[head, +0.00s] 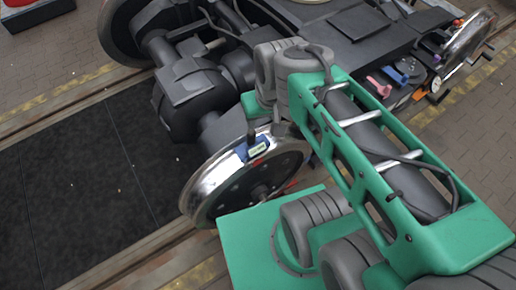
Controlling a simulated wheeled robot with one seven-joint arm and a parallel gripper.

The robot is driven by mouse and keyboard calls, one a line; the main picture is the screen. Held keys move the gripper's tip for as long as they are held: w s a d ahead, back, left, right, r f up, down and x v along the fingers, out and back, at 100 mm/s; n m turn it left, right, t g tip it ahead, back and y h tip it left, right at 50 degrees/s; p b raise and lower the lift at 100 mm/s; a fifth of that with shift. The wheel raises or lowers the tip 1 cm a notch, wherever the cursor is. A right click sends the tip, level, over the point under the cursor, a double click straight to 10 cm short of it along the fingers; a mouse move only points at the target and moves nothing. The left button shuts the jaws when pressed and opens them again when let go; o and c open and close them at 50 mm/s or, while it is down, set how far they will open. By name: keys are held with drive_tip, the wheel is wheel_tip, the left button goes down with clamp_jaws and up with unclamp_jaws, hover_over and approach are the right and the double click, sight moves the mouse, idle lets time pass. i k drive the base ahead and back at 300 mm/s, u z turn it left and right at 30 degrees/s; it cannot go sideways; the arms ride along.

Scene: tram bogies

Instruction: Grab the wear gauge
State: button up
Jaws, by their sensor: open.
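A small blue device with a pale display, which looks like the wear gauge (259,148), sits at the upper rim of the shiny bogie wheel (212,183). Only a dark finger shows clearly; the rest of the gripper is hidden by the wrist. The jaws are open, and I cannot tell whether they straddle or touch the gauge.
The dark bogie frame (368,55) with its axle and motor housing (190,100) fills the space behind. Pink, blue and orange items (393,75) lie at the right near another wheel (466,40). A dark mat (80,180) lies clear at left, between rails.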

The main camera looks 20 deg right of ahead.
sight(254, 146)
drive_tip(key=u, duration=0.4)
drive_tip(key=k, duration=0.95)
drive_tip(key=u, duration=1.2)
drive_tip(key=i, duration=0.5)
drive_tip(key=z, duration=0.05)
